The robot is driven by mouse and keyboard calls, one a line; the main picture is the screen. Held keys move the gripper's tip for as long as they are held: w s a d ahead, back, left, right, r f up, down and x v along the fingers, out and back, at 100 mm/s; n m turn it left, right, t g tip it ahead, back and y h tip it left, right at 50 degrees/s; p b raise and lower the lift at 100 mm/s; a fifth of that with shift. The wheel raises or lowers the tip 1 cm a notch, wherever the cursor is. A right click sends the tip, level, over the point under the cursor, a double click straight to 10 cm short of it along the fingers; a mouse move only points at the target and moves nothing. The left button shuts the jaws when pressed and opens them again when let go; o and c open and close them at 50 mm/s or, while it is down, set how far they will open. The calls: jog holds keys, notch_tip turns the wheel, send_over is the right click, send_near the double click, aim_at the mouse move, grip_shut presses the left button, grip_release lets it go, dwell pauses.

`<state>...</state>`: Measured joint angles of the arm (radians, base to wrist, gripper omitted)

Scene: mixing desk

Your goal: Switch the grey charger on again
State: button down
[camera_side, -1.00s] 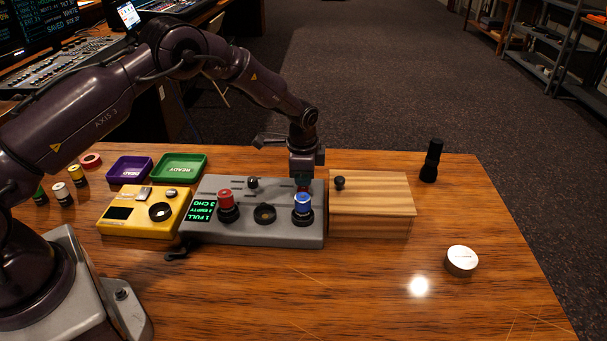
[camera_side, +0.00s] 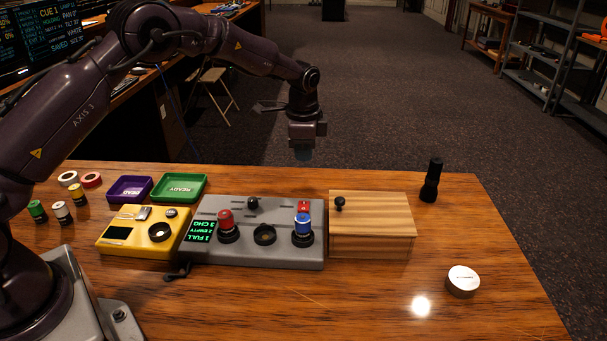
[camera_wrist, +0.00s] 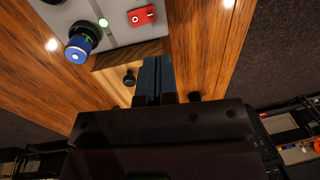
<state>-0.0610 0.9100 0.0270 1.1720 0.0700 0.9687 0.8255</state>
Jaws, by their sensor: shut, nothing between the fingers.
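The grey charger (camera_side: 270,257) sits on the wooden desk with its green-lettered display (camera_side: 201,232) lit. A blue-topped cell (camera_side: 303,225) stands in the right socket and a red-topped cell (camera_side: 226,219) in the left one; the middle socket (camera_side: 265,234) is empty. My gripper (camera_side: 303,152) is shut and empty, raised above and behind the switch. Its closed fingers (camera_wrist: 158,66) show in the wrist view.
A wooden box (camera_side: 370,240) with a black knob stands right of the charger. A yellow tester (camera_side: 133,247) stands left of it, with purple (camera_side: 129,188) and green (camera_side: 179,187) trays behind. A black torch (camera_side: 431,180) and a round tin (camera_side: 462,280) are further right.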

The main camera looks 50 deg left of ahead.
notch_tip(320, 180, up, 2)
jog(key=shift+w+a+r, duration=0.1)
jog(key=shift+r, duration=0.15)
jog(key=s+d+r+n+t, duration=0.1)
jog(key=s+r, duration=0.4)
jog(key=s, duration=0.6)
jog(key=s+d+r+n+t, duration=0.2)
jog(key=s+r+n, duration=0.3)
jog(key=s, duration=0.7)
jog(key=s+d+r+n+t+h, duration=0.1)
jog(key=s+d+r+n, duration=0.1)
jog(key=s+r, duration=0.4)
jog(key=shift+s+d+r+n+t, duration=0.3)
jog(key=shift+s+n, duration=0.2)
jog(key=shift+s, duration=2.4)
